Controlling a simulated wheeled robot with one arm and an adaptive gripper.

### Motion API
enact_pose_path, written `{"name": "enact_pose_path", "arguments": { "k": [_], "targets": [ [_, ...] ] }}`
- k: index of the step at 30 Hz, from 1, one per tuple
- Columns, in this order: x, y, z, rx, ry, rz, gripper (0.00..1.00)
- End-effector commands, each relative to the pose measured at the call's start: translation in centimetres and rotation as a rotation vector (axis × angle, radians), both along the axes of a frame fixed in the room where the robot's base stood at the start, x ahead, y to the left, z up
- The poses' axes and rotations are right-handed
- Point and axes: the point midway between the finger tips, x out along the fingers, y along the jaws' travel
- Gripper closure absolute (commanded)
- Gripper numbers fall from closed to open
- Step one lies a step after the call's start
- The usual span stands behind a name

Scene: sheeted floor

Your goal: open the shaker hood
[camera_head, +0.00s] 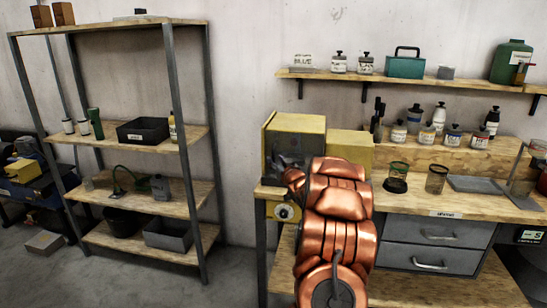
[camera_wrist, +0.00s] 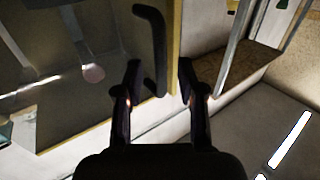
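The shaker (camera_head: 298,124) is a yellow box at the left end of the workbench, with a darker front; its hood looks closed. In the wrist view a see-through hood panel (camera_wrist: 80,110) with a yellow edge fills the left side. A black bar handle (camera_wrist: 158,48) stands on it near that edge. My gripper (camera_wrist: 160,78) is open, its two dark fingers pointing at the panel. The handle's lower end shows between the fingertips; I cannot tell if they touch it. In the head view my copper-coloured arm hides most of the gripper and part of the shaker's front.
A second yellow box (camera_head: 350,147) stands right of the shaker. A round dial (camera_head: 284,212) sits below the shaker's front. Jars (camera_head: 437,178) and grey drawers (camera_head: 432,244) are to the right. A metal shelf rack (camera_head: 185,150) stands left, with clear floor between.

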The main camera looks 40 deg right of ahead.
Motion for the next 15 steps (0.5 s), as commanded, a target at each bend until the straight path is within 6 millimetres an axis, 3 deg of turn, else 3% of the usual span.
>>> {"name": "enact_pose_path", "arguments": {
  "k": [7, 15],
  "targets": [
    [2.4, -0.9, 0.2, -0.002, -0.002, 0.002, 0.61],
    [2.9, -1.1, 0.1, 0.0, -0.003, 0.001, 0.61]
  ]
}}
